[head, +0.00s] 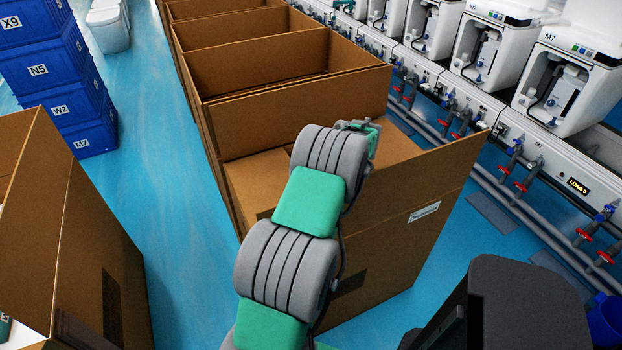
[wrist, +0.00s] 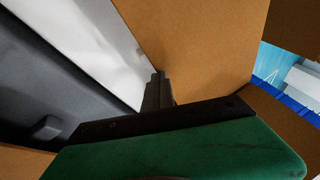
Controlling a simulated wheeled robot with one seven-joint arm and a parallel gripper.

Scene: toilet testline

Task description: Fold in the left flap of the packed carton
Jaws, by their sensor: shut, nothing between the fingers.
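The brown carton (head: 385,240) stands open-topped in front of me, with its far flap (head: 300,115) raised. A cardboard panel (head: 255,180) shows at its left side; I cannot tell how far it is folded. My gripper (head: 362,128) is over the carton's far right part, mostly hidden by my arm. In the wrist view its dark fingers (wrist: 158,90) are shut and empty, close to a cardboard panel (wrist: 210,40). I cannot tell whether they touch it. A white and grey surface (wrist: 90,45) lies to their left.
More open cartons (head: 285,65) stand in a row behind. Another open carton (head: 60,230) is at the left, past a strip of clear blue floor (head: 145,160). Blue crates (head: 65,85) are stacked at the far left. A bench with machines and pipes (head: 500,120) runs along the right.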

